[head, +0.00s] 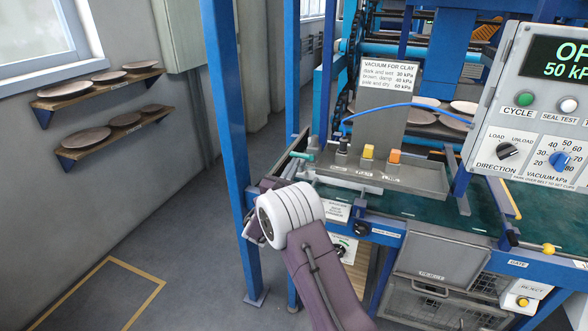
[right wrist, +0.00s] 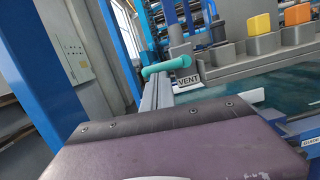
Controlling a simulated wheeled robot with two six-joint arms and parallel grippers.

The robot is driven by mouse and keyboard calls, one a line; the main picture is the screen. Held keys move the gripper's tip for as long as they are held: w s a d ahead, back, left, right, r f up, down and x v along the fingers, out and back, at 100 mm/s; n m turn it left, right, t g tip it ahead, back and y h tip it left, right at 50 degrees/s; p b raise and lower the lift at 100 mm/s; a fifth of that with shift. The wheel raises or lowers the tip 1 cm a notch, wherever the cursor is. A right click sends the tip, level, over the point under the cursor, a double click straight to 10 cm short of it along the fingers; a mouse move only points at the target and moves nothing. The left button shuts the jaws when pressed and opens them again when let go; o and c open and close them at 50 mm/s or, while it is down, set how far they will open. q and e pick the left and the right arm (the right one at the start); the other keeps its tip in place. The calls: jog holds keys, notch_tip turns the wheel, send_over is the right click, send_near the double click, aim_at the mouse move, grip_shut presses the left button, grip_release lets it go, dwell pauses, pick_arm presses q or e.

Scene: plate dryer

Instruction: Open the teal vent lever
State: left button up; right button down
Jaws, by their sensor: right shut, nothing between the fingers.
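The teal vent lever (head: 302,155) is a short teal bar at the left end of the grey tray on the machine. In the right wrist view the lever (right wrist: 168,67) lies across the picture beside the VENT label (right wrist: 189,79). My right gripper (right wrist: 157,82) is shut and empty, its grey fingers pointing at the lever. The fingertips appear close to the lever; I cannot tell whether they touch. In the head view my arm hides much of this gripper. My left gripper is not in view.
The grey tray (head: 430,181) carries black, yellow and orange knobs right of the lever. A blue post (head: 228,110) stands close left of my right arm. A control panel (head: 538,105) is at the right. The floor at the left is clear.

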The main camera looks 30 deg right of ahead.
aim_at(296, 153)
jog(key=shift+a+r+m+b, duration=0.1)
jog(key=shift+m+b, duration=0.45)
jog(key=shift+m, duration=0.05)
jog(key=m+b, duration=0.2)
jog(key=r+m+g+h+b, duration=0.1)
jog(key=m+b, duration=0.2)
jog(key=shift+w+r+g, duration=0.15)
jog(key=shift+r+g, duration=0.05)
jog(key=shift+g, duration=0.1)
jog(key=shift+s+d+r+m+g+b, duration=0.15)
jog(key=shift+r+m+g+b, duration=0.25)
jog(key=shift+m+b, duration=0.9)
jog(key=shift+s+d+r+m+g+b, duration=0.15)
jog(key=shift+r+m+b, duration=0.5)
jog(key=shift+m+b, duration=0.7)
jog(key=shift+s+r+m+g+b, duration=0.15)
jog(key=shift+r+m+g+b, duration=0.3)
jog(key=shift+m+b, duration=0.85)
jog(key=shift+s+d+r+m+b, duration=0.15)
jog(key=shift+r+m+b, duration=0.15)
jog(key=shift+m, duration=0.5)
jog(key=shift+s+d+r+m+b, duration=0.15)
jog(key=shift+m+b, duration=0.25)
jog(key=shift+m, duration=0.35)
jog(key=shift+s+d+r+m+g+y+b, duration=0.1)
jog(key=shift+s+r+m+g+y+b, duration=0.1)
jog(key=shift+m+b, duration=0.3)
jog(key=shift+s+d+r+m+g+y+b, duration=0.15)
jog(key=shift+m+b, duration=0.1)
jog(key=shift+m, duration=0.45)
